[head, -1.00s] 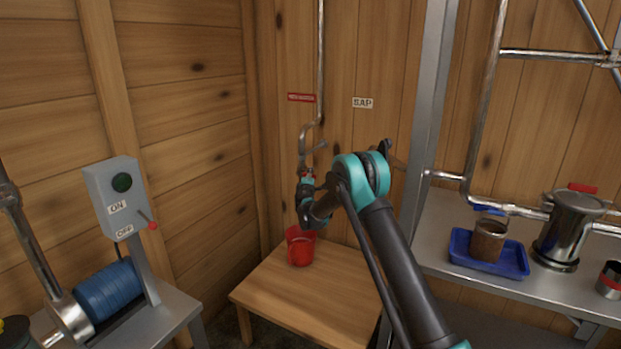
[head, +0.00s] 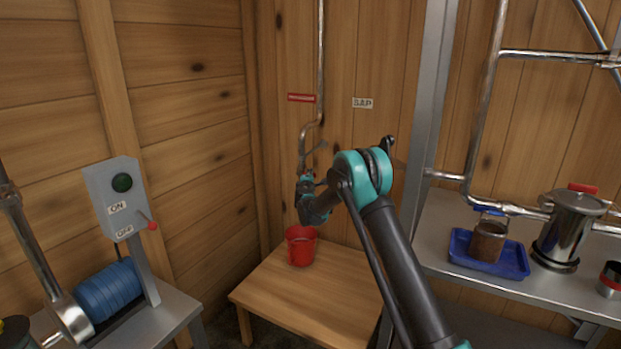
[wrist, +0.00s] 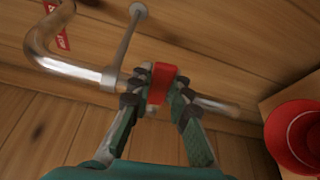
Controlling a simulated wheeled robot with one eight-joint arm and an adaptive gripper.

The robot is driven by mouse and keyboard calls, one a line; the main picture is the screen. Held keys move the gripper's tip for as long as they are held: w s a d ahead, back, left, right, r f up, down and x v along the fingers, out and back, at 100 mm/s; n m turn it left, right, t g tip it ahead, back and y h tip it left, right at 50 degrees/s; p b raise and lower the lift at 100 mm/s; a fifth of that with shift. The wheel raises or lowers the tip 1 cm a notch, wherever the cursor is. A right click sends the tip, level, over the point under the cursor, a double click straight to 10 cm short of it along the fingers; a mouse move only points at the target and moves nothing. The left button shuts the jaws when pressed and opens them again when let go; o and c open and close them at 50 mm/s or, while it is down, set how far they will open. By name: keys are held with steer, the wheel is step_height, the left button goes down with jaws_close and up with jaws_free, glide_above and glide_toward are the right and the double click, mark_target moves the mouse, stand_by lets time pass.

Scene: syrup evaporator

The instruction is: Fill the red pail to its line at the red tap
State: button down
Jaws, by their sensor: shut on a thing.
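The red pail (head: 301,246) stands upright on the low wooden table below the pipe's outlet. It also shows at the right edge of the wrist view (wrist: 278,128), partly cut off. I cannot tell its liquid level, and I cannot make out its line. The tap's red handle (wrist: 160,82) is between the fingers of my gripper (wrist: 155,90), which is shut on it. The tap is on a bent metal pipe (wrist: 75,66). In the head view my gripper (head: 306,187) is above the pail and hides most of the tap.
The wooden table (head: 290,300) has free room in front of the pail. A red label (head: 301,97) and a SAP sign (head: 362,103) are on the wall. A metal post (head: 428,120) stands right of the arm. A switch box (head: 118,195) is at left, and a blue tray (head: 488,258) at right.

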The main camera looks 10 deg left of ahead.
mark_target(305, 172)
steer(key=r+n+g, duration=0.1)
steer(key=n, duration=0.1)
steer(key=a+r+n, duration=0.1)
steer(key=n, duration=0.1)
steer(key=shift+w+r+g+h, duration=0.15)
steer(key=shift+r+g+h, duration=0.25)
steer(key=shift+w+a+r+n+g+h, duration=0.15)
steer(key=shift+a+r+n+g+h, duration=0.2)
steer(key=shift+n, duration=0.45)
steer(key=shift+w+a+r+n+g+h, duration=0.15)
steer(key=shift+a+r+n+g+h, duration=0.2)
steer(key=shift+n, duration=0.45)
steer(key=shift+r, duration=0.1)
steer(key=c, duration=1.4)
jaws_free()
steer(key=v, duration=1.2)
steer(key=shift+o, duration=0.3)
